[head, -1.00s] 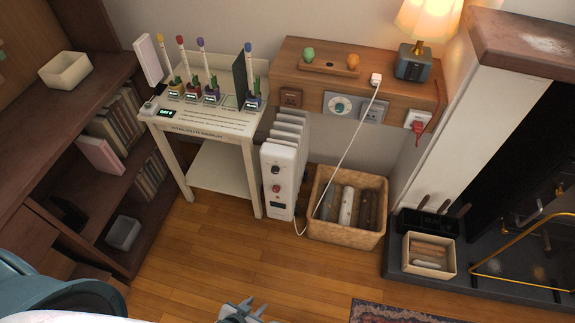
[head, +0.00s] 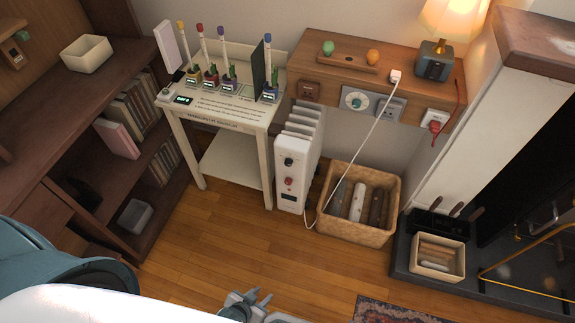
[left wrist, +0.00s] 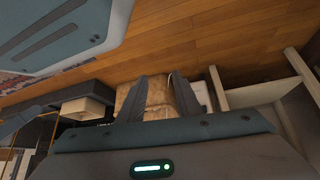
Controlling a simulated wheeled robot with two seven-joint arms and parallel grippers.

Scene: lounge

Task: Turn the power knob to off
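A white oil-filled heater (head: 304,142) stands on the floor between the white table and the wicker basket. Its front panel carries a black knob (head: 289,161), a red knob (head: 288,181) below it and a small dark display. The labels are too small to read, so I cannot tell which knob is power. My left gripper (head: 258,298) is at the bottom edge of the head view, well short of the heater. In the left wrist view its two fingers (left wrist: 155,98) are apart with nothing between them. My right gripper is not in view.
A wicker basket of logs (head: 355,238) stands right of the heater. A white cord (head: 358,160) runs from the shelf down to the floor by the heater. The white table (head: 231,118) holds potted plants. The wood floor (head: 220,245) in front is clear.

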